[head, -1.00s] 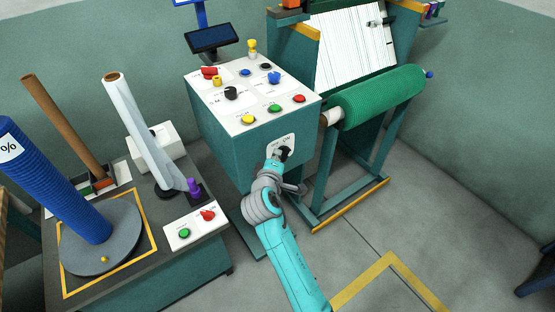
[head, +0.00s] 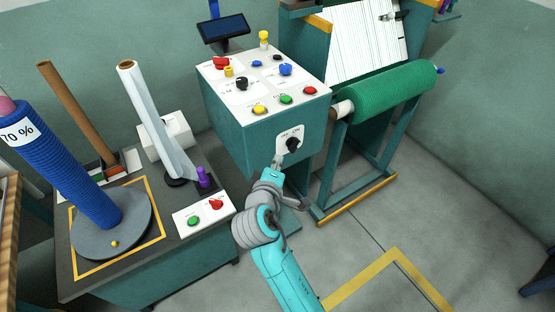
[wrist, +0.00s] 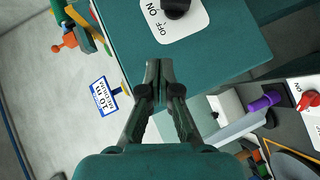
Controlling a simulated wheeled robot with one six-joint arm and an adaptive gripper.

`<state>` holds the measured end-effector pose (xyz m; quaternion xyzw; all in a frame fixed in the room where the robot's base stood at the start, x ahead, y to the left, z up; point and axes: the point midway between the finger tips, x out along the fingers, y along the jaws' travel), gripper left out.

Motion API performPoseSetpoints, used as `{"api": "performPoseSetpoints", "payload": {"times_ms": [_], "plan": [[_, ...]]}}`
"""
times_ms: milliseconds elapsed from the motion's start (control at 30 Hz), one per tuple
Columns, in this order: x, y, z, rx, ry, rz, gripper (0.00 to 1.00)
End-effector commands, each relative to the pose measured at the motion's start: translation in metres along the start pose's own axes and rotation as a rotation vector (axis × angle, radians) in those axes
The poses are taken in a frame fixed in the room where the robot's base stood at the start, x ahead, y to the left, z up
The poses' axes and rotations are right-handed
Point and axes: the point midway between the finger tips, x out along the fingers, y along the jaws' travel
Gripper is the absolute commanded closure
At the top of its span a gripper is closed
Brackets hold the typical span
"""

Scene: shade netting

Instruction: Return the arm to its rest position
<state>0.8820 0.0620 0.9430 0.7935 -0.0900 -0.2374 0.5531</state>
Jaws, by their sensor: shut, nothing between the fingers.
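My gripper (head: 277,162) is shut and empty at the end of my turquoise arm. It is just in front of the control box, below and left of the black OFF/ON knob (head: 293,144) on its white plate. In the wrist view the two fingers (wrist: 158,80) are together, and the knob (wrist: 176,6) is beyond their tips, apart from them and partly cut off by the top edge. The knob's exact setting is hard to read.
The control box (head: 240,130) carries several coloured buttons on top. A machine with a green net roll (head: 392,94) stands to the right. A bench with a blue roll (head: 62,165), a clear film roll and a small button panel (head: 204,215) is to the left.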

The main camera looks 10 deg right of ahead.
Motion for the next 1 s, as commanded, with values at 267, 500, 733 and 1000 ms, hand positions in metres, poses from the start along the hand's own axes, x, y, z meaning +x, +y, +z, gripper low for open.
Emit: {"api": "performPoseSetpoints", "payload": {"times_ms": [267, 500, 733, 1000], "plan": [[0.0, 0.0, 0.0, 0.0, 0.0, 0.0, 1.0], [-0.001, -0.006, 0.006, 0.002, 0.008, -0.006, 1.0], [-0.015, -0.052, 0.049, 0.043, 0.08, -0.064, 1.0], [-0.059, -0.108, 0.113, 0.163, 0.184, -0.162, 1.0]]}}
